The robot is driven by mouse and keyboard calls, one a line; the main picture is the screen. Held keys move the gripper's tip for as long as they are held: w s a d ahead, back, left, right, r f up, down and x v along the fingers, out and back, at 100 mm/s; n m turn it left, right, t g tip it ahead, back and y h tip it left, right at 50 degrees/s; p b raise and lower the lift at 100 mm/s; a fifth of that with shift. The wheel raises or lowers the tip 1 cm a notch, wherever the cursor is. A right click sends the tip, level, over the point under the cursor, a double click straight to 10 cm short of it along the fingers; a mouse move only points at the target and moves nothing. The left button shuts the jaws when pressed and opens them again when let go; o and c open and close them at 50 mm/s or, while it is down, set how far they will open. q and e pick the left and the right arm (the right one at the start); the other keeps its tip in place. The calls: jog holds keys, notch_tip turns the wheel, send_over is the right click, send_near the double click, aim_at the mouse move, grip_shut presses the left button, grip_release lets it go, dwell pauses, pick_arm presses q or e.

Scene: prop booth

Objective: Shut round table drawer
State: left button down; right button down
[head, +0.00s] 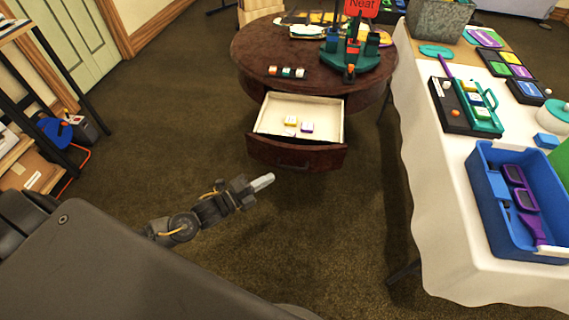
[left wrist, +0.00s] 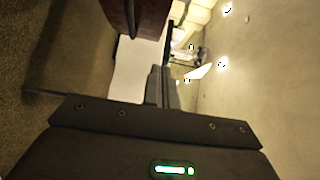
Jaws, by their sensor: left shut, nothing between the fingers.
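The round table (head: 262,50) is dark reddish brown. Its drawer (head: 297,155) is pulled out toward me, showing a cream inside with a few small yellow, white and purple blocks in it. The drawer front has a dark handle. My left gripper (head: 264,182) is shut and empty, in front of and to the left of the drawer front, apart from it in the picture. In the left wrist view, its fingers (left wrist: 163,88) are together, and a dark red panel with a handle (left wrist: 150,18), apparently the drawer front, shows at the top. My right gripper is not seen.
A white-clothed table (head: 440,220) stands to the right, with a blue bin (head: 490,205) and several props on it. A dark shelf (head: 40,85) stands at the far left. The carpet in front of the drawer is clear. A green stand (head: 372,62) sits on the round table.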

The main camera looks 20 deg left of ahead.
pick_arm(q)
send_near(303, 150)
jog(key=d, duration=0.4)
jog(key=w, duration=0.4)
jog(key=shift+a+f, duration=0.1)
jog(key=shift+a, duration=0.15)
jog(key=shift+w+a, duration=0.1)
jog(key=shift+w, duration=0.35)
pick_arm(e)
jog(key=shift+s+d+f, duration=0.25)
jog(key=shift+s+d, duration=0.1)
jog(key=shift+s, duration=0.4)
pick_arm(q)
jog(key=shift+a, duration=0.1)
